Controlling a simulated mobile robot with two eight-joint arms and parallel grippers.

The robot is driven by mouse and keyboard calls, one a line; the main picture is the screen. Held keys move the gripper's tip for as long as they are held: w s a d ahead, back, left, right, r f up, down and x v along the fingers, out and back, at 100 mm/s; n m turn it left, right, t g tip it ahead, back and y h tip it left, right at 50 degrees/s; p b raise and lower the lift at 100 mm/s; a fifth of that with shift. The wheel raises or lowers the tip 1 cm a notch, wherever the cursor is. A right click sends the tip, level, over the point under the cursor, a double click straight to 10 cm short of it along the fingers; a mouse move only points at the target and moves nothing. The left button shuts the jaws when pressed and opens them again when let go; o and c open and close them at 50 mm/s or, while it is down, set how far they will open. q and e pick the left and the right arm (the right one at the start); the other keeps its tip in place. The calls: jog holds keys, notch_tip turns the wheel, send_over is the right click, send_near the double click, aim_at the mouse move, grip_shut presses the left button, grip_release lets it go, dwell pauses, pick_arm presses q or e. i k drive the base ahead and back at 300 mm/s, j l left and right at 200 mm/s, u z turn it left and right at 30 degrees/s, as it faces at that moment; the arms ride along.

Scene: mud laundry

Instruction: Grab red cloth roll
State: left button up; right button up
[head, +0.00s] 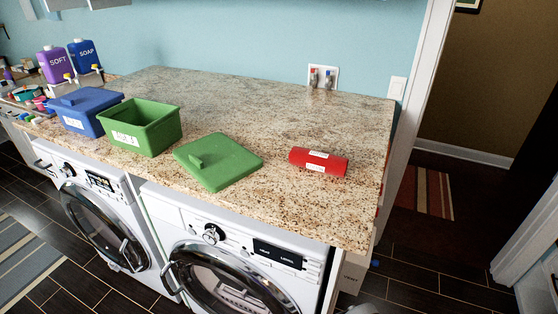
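The red cloth roll (318,162) lies on its side on the speckled granite counter (300,115), towards the counter's right end. White labels show on it. Nothing touches it. A green lid (218,162) with a raised handle lies flat on the counter to its left. Neither of my grippers shows in the head view.
An open green bin (140,126) and a lidded blue bin (86,111) stand on the left part of the counter. Purple and blue dispensers (84,57) stand further back left. Two front-loading machines (235,250) are under the counter. The counter's back and middle are clear.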

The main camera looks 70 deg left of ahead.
aim_at(330, 164)
jog(key=i+u, duration=0.1)
jog(key=u, duration=0.3)
jog(key=i+l+u, duration=0.1)
jog(key=u, duration=0.3)
jog(key=i+u, duration=0.1)
jog(key=u, duration=0.3)
jog(key=i+l+u, duration=0.1)
jog(key=u, duration=0.3)
jog(key=k+l, duration=0.05)
jog(key=l, duration=0.05)
